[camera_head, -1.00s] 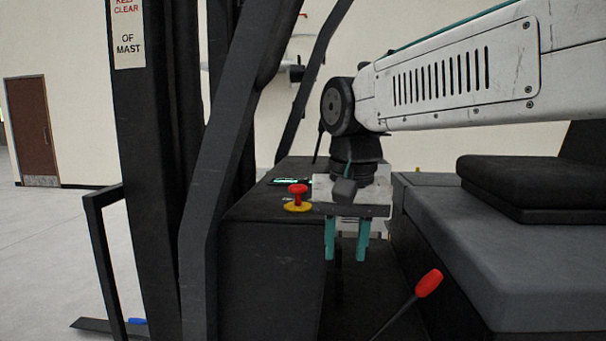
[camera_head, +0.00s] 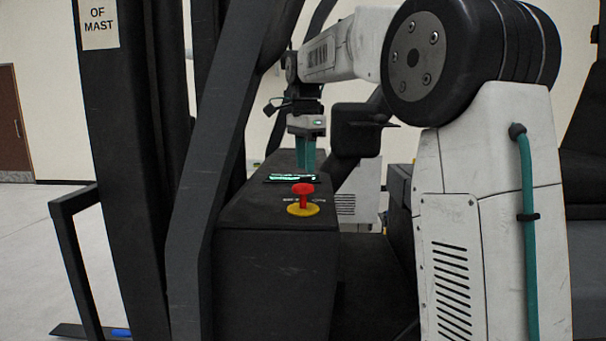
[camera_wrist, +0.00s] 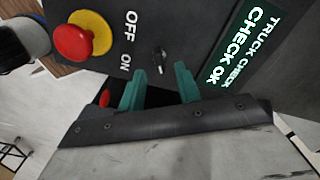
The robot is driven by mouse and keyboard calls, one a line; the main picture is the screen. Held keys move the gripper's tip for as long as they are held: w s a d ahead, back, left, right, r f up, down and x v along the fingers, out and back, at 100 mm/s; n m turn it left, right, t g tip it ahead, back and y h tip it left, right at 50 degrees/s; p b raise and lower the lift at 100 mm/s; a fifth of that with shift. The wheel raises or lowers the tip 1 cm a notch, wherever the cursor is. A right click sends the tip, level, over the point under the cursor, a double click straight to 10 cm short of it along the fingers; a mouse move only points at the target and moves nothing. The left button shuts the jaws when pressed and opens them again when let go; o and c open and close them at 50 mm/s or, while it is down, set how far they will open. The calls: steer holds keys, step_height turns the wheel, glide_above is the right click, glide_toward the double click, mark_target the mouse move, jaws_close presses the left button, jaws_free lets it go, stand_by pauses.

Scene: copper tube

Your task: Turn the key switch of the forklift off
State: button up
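The key switch (camera_wrist: 158,55) is a small dark key on the black console panel, beside the white OFF and ON lettering, in the wrist view. Which mark it points to is too small to tell. My gripper (camera_wrist: 160,69) has two teal fingers spread apart with nothing between them. In the wrist picture the tips lie just below the key, one to each side; contact cannot be told. In the head view my gripper (camera_head: 305,165) points down at the console's far part, behind the display. The key cannot be made out there.
A red emergency knob on a yellow base (camera_head: 303,200) stands on the console (camera_head: 275,270), and also beside OFF in the wrist view (camera_wrist: 82,36). A lit display (camera_wrist: 240,42) reads CHECK OK. Dark mast posts (camera_head: 130,150) rise at left.

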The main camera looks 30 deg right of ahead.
steer(key=shift+f, duration=1.85)
steer(key=shift+a, duration=0.1)
jaws_close()
steer(key=shift+n, duration=0.3)
steer(key=n, duration=0.5)
steer(key=shift+n, duration=0.3)
steer(key=n, duration=0.5)
steer(key=shift+r+n, duration=0.1)
steer(key=shift+n, duration=0.2)
